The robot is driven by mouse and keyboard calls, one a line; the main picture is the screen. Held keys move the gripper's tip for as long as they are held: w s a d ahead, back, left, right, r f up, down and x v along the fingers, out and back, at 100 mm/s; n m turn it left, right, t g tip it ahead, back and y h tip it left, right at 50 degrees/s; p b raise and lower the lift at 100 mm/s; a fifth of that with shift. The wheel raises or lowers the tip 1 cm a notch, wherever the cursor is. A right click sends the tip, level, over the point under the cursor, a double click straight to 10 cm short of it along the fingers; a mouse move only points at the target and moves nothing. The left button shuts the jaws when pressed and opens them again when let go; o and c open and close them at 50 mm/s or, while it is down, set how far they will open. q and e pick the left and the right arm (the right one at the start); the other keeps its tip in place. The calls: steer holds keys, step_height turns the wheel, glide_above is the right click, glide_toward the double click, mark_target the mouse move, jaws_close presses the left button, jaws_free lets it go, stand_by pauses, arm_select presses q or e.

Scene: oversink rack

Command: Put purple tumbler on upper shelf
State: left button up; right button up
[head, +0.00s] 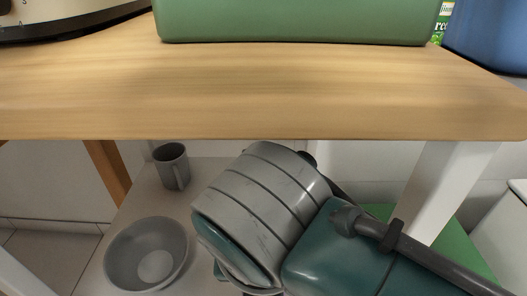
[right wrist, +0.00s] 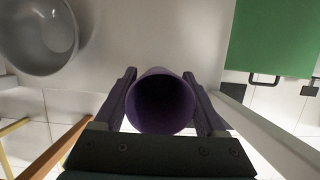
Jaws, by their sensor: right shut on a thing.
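The purple tumbler (right wrist: 160,76) shows in the right wrist view, with its round dark opening facing the camera. My right gripper (right wrist: 159,82) is shut on it, one finger at each side. In the head view my right arm crosses the lower middle and hides the tumbler and the gripper. The upper shelf (head: 260,95) is a wooden board across the head view, above my arm. My left gripper is in neither view.
A grey mug (head: 171,165) and grey bowl (head: 146,254) stand on the pale lower surface; the bowl also shows in the right wrist view (right wrist: 40,30). A green box (head: 295,20) and blue container (head: 490,35) stand on the shelf. The shelf's front strip is bare. White post (head: 445,185) at right.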

steer(key=w+b, duration=0.1)
steer(key=w, duration=0.2)
steer(key=shift+w+f, duration=0.1)
steer(key=shift+w, duration=0.05)
steer(key=shift+w+b, duration=0.35)
step_height(320, 180, down, 4)
steer(key=b, duration=0.3)
steer(key=shift+r, duration=0.3)
steer(key=o, duration=1.3)
steer(key=shift+r, duration=0.1)
